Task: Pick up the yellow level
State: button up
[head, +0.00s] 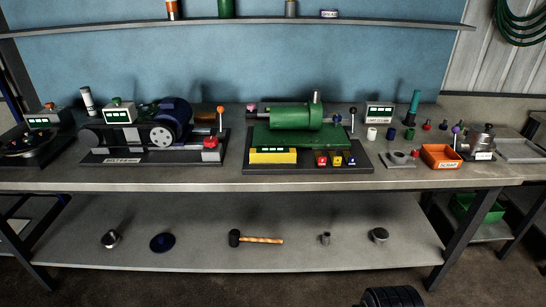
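The yellow level (272,156) is a small yellow block with pale green windows along its top. It lies at the front left of the dark base plate (310,166) of the green machine (297,125), on the workbench (215,178). The green body of the machine rises directly behind it. Its front and top show clearly.
Red, blue and yellow blocks (337,160) sit right of the level. A belt-drive machine (155,135) stands to the left, an orange bin (440,156) to the right. A lower shelf (205,255) holds a hammer (256,239). Bare bench runs along the front edge.

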aim_at(257, 156)
jog(key=i+l, duration=0.15)
jog(key=i, duration=1.35)
jog(key=j+u, duration=0.05)
jog(key=j, duration=0.05)
